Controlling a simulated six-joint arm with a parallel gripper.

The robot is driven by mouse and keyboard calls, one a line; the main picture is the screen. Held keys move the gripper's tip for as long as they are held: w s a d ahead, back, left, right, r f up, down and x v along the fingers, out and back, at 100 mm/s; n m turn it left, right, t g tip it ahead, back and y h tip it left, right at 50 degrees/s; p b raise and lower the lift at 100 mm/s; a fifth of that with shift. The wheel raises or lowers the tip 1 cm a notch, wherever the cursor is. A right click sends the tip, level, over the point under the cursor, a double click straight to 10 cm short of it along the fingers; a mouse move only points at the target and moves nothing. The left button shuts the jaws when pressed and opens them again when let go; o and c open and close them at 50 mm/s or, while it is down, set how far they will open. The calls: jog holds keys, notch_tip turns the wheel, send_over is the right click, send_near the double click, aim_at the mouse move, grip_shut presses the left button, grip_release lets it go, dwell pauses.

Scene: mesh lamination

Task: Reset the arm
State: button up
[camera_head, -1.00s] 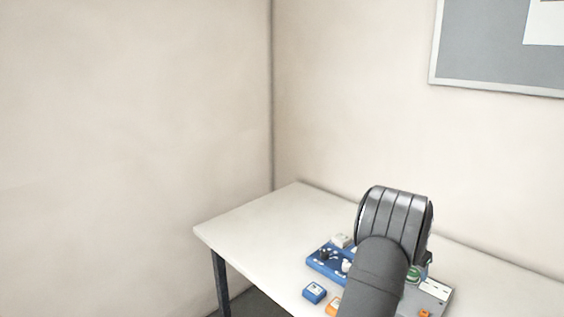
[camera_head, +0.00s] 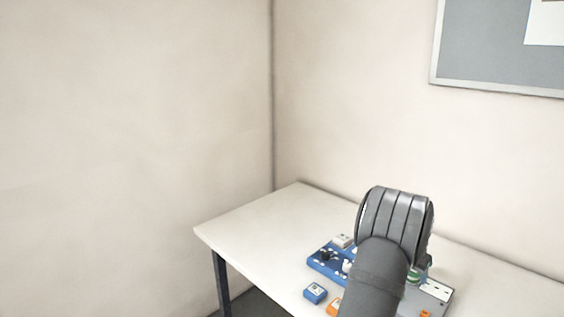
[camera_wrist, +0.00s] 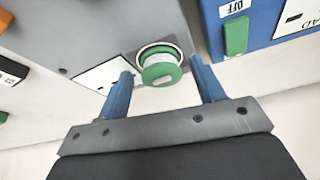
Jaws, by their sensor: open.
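My gripper (camera_wrist: 163,88) shows in the wrist view with its two blue fingers apart and nothing held between them. A round green button (camera_wrist: 160,68) on a grey box (camera_wrist: 110,30) lies beyond the fingertips, showing in the gap between them. I cannot tell how far the fingertips are from it. In the head view my dark arm covers the gripper and part of the grey box (camera_head: 437,296).
A white table (camera_head: 250,225) stands in the room corner. On it are a blue panel (camera_head: 322,268), a small blue block (camera_head: 315,293) and an orange block (camera_head: 333,308). The wrist view shows a blue unit with a green switch (camera_wrist: 236,36). The table's left part is clear.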

jog(key=v, duration=1.1)
jog(key=x, duration=1.1)
jog(key=shift+w+d+f, duration=0.1)
jog(key=shift+d+f, duration=0.05)
notch_tip(320, 180, up, 5)
jog(key=shift+d+f, duration=0.1)
jog(key=s+d+r, duration=0.5)
jog(key=s+r, duration=0.2)
jog(key=s, duration=0.4)
jog(key=s+a+f, duration=0.3)
jog(key=s+a, duration=1.4)
jog(key=a, duration=0.1)
jog(key=w+a+f, duration=0.2)
jog(key=w+f, duration=0.2)
jog(key=w, duration=0.1)
jog(key=shift+w+a, duration=0.15)
jog(key=shift+w, duration=0.15)
